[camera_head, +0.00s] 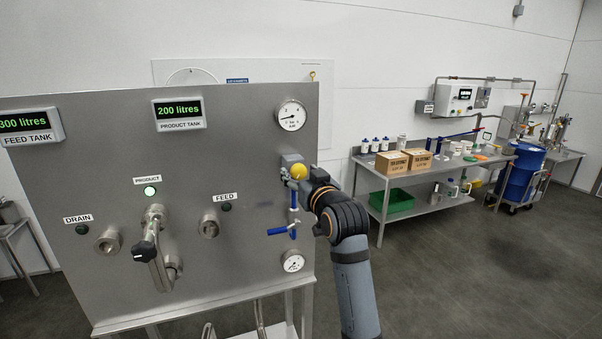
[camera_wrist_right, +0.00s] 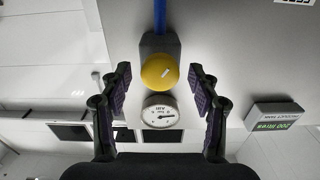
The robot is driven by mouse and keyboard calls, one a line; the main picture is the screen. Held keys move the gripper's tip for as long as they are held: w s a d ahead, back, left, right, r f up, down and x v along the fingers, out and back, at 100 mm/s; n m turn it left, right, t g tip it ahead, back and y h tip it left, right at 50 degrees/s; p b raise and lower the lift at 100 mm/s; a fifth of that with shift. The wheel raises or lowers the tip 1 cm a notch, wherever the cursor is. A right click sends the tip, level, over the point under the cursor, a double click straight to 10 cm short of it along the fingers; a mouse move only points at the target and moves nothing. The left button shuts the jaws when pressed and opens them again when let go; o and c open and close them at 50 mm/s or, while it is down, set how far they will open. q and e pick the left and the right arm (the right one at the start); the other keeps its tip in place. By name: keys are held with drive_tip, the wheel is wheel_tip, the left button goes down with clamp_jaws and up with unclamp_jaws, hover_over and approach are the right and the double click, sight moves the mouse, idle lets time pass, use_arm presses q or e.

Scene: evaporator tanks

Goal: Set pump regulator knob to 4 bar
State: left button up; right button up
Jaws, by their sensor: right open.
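The pump regulator knob is a yellow ball-like knob (camera_head: 299,171) with a pale mark, on the right side of the grey steel panel. It also shows in the right wrist view (camera_wrist_right: 160,72). A round gauge (camera_head: 291,115) sits above it on the panel and shows in the wrist view (camera_wrist_right: 160,113); I cannot read its value surely. My right gripper (camera_wrist_right: 160,80) is open, its fingers on either side of the knob in the wrist view, with visible gaps. In the head view its wrist is right in front of the knob. My left gripper is not in view.
Below the knob are a blue pipe, a blue valve handle (camera_head: 278,231) and a lower gauge (camera_head: 293,261). A black-handled product valve (camera_head: 145,250) stands out of the panel further left. A bench (camera_head: 460,193) with boxes stands at right; the floor between is clear.

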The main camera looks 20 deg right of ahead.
drive_tip(key=shift+c, duration=0.3)
drive_tip(key=c, duration=1.1)
